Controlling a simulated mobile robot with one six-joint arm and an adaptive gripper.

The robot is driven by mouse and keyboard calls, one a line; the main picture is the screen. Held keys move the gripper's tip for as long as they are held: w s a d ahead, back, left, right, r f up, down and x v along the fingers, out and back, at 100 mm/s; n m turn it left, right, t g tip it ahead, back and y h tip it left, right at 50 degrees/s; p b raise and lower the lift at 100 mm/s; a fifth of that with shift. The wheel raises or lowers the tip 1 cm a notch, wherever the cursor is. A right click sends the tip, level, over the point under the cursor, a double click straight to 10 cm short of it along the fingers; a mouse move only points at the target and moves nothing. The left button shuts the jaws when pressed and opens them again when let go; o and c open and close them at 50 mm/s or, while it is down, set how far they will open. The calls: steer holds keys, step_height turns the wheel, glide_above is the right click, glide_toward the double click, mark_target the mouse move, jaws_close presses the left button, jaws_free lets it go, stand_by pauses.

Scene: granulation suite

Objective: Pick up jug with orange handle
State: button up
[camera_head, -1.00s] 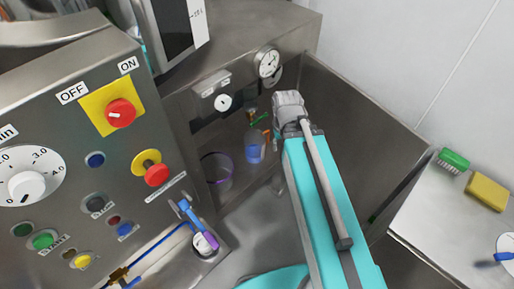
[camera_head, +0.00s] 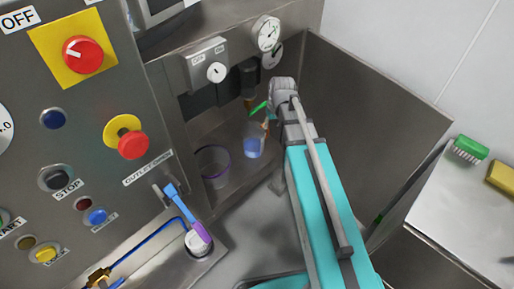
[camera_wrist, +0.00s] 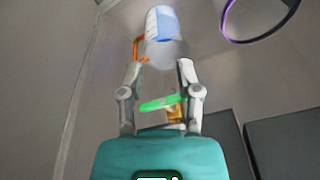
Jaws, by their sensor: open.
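The jug with an orange handle (camera_head: 254,143) is clear, with blue on its body, and stands in the steel recess. Its orange handle shows on its right in the head view. In the wrist view the jug (camera_wrist: 163,28) is at the top centre, with the orange handle (camera_wrist: 137,48) on its left. My gripper (camera_wrist: 161,68) is open, its two fingers pointing towards the jug. The jug's clear end reaches near the space between the fingertips; I cannot tell whether they touch. In the head view my arm hides most of the gripper.
A clear purple-rimmed container (camera_head: 214,164) stands left of the jug; its rim (camera_wrist: 226,24) shows top right in the wrist view. A green lever (camera_wrist: 162,103) lies across the view between my fingers, by a brass fitting (camera_wrist: 175,115). Steel walls (camera_head: 362,92) enclose the recess.

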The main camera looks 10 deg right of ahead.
steer(key=w+d+f+n+t+b, duration=0.1)
steer(key=w+f+t+b, duration=0.1)
steer(key=w+f+b, duration=0.6)
steer(key=shift+w+d+f+n+y+b, duration=0.35)
steer(key=shift+w+f, duration=0.2)
steer(key=shift+w, duration=1.5)
steer(key=shift+f, duration=0.1)
steer(key=b, duration=0.8)
glide_toward(253, 133)
steer(key=d, duration=0.1)
steer(key=s+d, duration=0.1)
steer(key=d, duration=0.1)
steer(key=shift+s+d+f, duration=0.15)
steer(key=shift+s+d, duration=0.05)
steer(key=shift+s, duration=0.05)
steer(key=shift+f, duration=0.1)
steer(key=shift+b+x, duration=2.35)
steer(key=shift+x, duration=0.2)
steer(key=shift+d, duration=0.15)
